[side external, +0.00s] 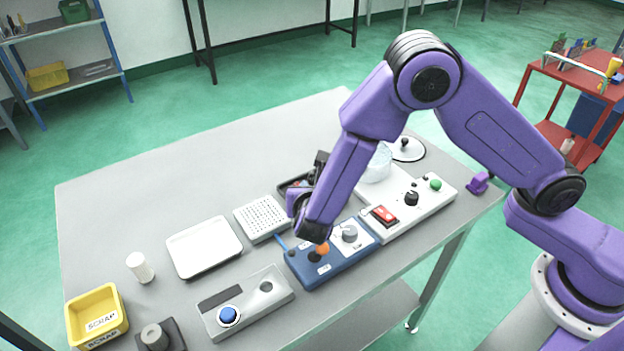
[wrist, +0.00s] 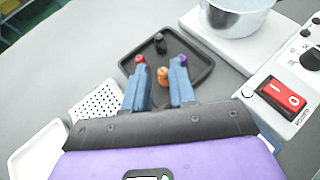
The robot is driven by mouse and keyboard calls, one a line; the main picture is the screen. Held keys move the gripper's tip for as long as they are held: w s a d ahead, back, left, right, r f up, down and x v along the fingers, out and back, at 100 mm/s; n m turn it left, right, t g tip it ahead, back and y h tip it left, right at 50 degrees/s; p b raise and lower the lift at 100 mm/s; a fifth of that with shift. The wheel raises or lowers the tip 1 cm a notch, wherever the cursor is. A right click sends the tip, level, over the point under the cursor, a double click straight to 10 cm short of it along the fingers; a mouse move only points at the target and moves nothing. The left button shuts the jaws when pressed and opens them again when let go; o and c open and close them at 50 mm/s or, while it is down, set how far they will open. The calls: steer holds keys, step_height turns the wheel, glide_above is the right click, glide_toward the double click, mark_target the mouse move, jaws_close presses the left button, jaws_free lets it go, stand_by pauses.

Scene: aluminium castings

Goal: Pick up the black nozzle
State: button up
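The black nozzle (wrist: 160,42) is a small dark piece at the far side of a dark tray (wrist: 203,77) in the wrist view. Red (wrist: 139,58), orange (wrist: 163,75) and purple (wrist: 182,60) pieces show nearer. My gripper (wrist: 160,70) has its two blue fingers apart, with nothing held between them. In the picture, the orange piece shows in the gap, and the red and purple ones at the fingertips; contact cannot be told. The black nozzle lies beyond the fingertips. In the side view, my arm covers part of the tray (side external: 284,187), and the nozzle cannot be made out.
A perforated white block (side external: 262,218) and a white tray (side external: 204,247) lie left of the dark tray. A clear vessel (side external: 376,165) on a white unit with a red switch (side external: 384,215) stands right. A blue control box (side external: 335,265) is in front. The table's back left is clear.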

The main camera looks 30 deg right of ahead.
mark_target(312, 176)
steer(key=x, duration=1.1)
steer(key=shift+w, duration=0.2)
jaws_close()
